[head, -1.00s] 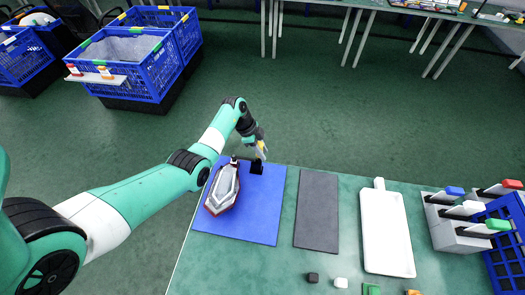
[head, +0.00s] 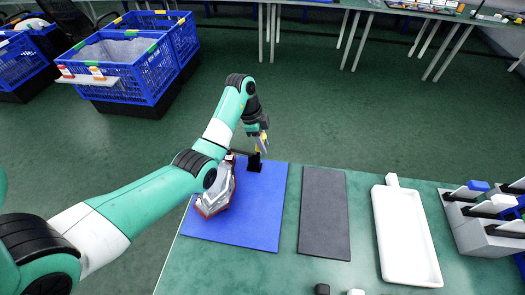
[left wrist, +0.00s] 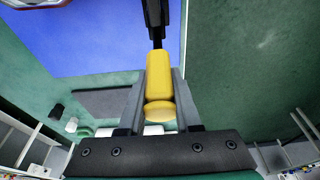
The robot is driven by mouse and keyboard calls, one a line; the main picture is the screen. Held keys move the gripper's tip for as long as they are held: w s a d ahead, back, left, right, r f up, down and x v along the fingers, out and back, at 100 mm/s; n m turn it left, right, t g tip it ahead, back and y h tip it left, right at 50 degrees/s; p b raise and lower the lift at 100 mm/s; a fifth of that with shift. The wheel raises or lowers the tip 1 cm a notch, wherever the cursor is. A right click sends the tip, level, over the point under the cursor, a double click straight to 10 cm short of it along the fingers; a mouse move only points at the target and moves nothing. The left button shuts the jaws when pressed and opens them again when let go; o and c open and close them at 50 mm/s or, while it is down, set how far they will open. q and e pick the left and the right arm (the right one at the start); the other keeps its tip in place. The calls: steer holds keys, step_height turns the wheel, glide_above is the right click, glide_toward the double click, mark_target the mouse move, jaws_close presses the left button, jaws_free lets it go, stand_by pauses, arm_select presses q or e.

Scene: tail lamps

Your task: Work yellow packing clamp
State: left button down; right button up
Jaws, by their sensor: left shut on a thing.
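The yellow clamp handle (left wrist: 160,75) stands between my left gripper's fingers in the left wrist view. My left gripper (head: 261,138) is shut on it, and a little yellow shows below the jaws in the head view. The black clamp base (head: 254,163) sits at the back edge of the blue mat (head: 260,215). A black shaft joins the handle in the left wrist view. The tail lamp (head: 222,190), grey with a red rim, lies on the mat's left part beside the clamp. My left arm partly hides the lamp. My right gripper is not in view.
A dark grey mat (head: 324,215) and a white tray with a handle (head: 407,235) lie to the right. A grey rack (head: 480,235) holds coloured-handled tools at far right. Small dark and white blocks (head: 356,292) are at the front. Blue crates (head: 150,75) stand at back left.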

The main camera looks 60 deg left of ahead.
arm_select(q)
steer(key=c, duration=0.6)
jaws_free()
steer(key=shift+r, duration=0.1)
steer(key=p+v, duration=1.1)
steer(key=p, duration=0.1)
steer(key=shift+r, duration=0.25)
